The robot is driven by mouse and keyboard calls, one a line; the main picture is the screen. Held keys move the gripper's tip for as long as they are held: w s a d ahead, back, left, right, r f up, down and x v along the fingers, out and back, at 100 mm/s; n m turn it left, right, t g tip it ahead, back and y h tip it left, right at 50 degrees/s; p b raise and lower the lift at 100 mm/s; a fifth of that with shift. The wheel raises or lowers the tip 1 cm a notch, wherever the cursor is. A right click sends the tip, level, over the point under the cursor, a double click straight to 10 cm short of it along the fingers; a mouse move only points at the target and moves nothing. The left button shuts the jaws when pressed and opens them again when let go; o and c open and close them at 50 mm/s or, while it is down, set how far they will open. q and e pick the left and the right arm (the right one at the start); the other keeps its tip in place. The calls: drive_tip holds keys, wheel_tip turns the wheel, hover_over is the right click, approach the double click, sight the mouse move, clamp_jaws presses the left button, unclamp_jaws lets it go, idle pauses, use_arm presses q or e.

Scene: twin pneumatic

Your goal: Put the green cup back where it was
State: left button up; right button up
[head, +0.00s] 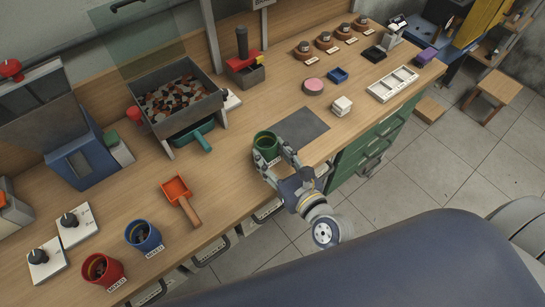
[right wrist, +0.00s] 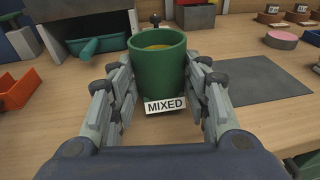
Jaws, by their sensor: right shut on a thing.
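The green cup (head: 264,145) is upright near the table's front edge, just left of the dark grey mat (head: 302,129). In the right wrist view the green cup (right wrist: 157,72) is between the two fingers, with a white "MIXED" label (right wrist: 166,105) low in front of it. My right gripper (head: 275,157) is shut on the cup from the front side. I cannot tell whether the cup's base touches the table. Something yellowish shows inside the cup. My left gripper is not in view.
A blue cup (head: 143,236) and a red cup (head: 102,270) stand at the front left. An orange scoop (head: 177,189) lies nearer the green cup. A grey bin (head: 188,112) of mixed pieces stands behind, with a teal scoop (head: 196,134) under it. A white block (head: 342,106) is right of the mat, which is bare.

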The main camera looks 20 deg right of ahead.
drive_tip(key=shift+d+f, duration=0.1)
drive_tip(key=shift+f, duration=0.6)
drive_tip(key=o, duration=1.2)
drive_tip(key=shift+f, duration=0.15)
drive_tip(key=shift+r, duration=0.2)
drive_tip(key=shift+s+f, duration=0.1)
drive_tip(key=shift+s, duration=0.25)
drive_tip(key=b+v, duration=0.2)
drive_tip(key=v, duration=0.9)
drive_tip(key=shift+s+b, duration=0.1)
drive_tip(key=shift+b, duration=0.2)
